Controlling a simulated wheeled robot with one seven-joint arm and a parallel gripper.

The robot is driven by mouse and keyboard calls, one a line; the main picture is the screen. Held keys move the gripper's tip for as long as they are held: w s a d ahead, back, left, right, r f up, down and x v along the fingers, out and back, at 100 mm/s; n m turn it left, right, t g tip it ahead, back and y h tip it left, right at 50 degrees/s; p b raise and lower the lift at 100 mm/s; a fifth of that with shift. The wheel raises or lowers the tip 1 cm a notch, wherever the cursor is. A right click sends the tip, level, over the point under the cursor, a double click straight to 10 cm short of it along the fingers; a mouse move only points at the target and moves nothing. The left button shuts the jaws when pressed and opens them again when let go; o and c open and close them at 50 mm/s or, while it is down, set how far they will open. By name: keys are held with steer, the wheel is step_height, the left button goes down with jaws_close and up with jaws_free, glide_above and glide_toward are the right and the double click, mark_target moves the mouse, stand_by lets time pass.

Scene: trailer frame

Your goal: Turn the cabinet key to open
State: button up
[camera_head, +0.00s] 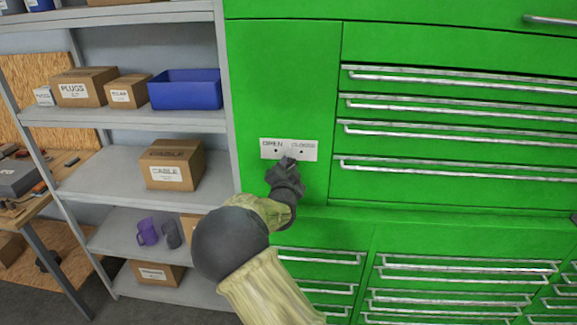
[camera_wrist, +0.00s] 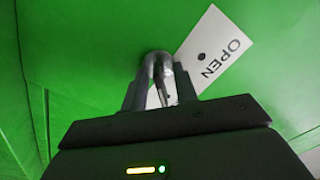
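A white label plate (camera_head: 308,151) on the green cabinet (camera_head: 285,75) reads OPEN at left and CLOSE at right, with a dark dot under each word. The OPEN end of the plate (camera_wrist: 212,50) shows tilted in the wrist view. The metal key (camera_wrist: 158,64) is at the plate, between the fingers of my gripper (camera_wrist: 160,88). The fingers appear to touch the key on both sides. In the head view my gripper (camera_head: 289,166) covers the plate's lower middle and hides most of the key. Which mark the key points to is unclear.
Long silver drawer handles (camera_head: 460,100) run across the cabinet to the right of the plate. A grey shelf (camera_head: 120,118) with boxes, a blue bin (camera_head: 186,90) and a purple mug (camera_head: 147,232) stands close on the left. A workbench (camera_head: 40,200) is at far left.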

jaws_close()
